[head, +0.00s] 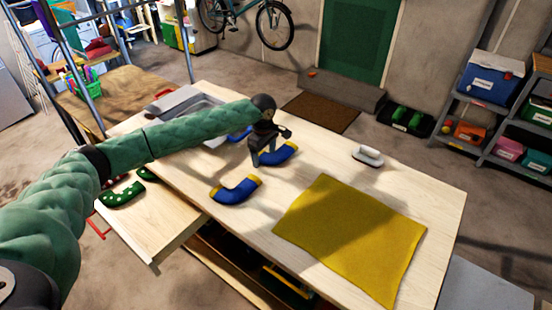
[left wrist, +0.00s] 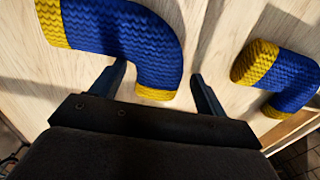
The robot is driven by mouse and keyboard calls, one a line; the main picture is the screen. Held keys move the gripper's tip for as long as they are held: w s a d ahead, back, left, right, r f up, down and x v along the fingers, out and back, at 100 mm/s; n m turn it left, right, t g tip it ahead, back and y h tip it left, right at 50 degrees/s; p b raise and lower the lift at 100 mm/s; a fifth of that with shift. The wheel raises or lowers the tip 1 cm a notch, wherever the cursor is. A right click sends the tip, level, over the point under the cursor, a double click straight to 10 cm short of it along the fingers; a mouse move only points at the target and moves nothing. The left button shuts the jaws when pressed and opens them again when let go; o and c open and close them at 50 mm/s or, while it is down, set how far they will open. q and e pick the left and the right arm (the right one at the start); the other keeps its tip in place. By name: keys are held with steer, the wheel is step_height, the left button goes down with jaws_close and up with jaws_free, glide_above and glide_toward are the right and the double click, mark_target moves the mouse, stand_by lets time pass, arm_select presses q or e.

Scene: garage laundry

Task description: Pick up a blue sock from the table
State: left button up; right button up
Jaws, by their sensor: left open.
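A blue sock with yellow ends (head: 280,154) lies on the wooden table (head: 190,170) under my left gripper (head: 269,148). In the left wrist view this sock (left wrist: 125,32) is bent, and its yellow end lies between the two open fingers of the gripper (left wrist: 157,85). The fingers are around that end and not closed on it. A second blue sock (head: 236,190) lies nearer on the table; it also shows at the right of the left wrist view (left wrist: 285,75). Another blue piece (head: 238,133) is partly hidden behind my arm. My right gripper is not in view.
A yellow cloth (head: 350,240) lies flat at the table's front right. A white-handled brush or iron (head: 368,158) stands near the back edge. A grey basin (head: 188,101) is at the far left.

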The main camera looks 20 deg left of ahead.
arm_select(q)
steer(key=shift+c, duration=0.4)
steer(key=c, duration=1)
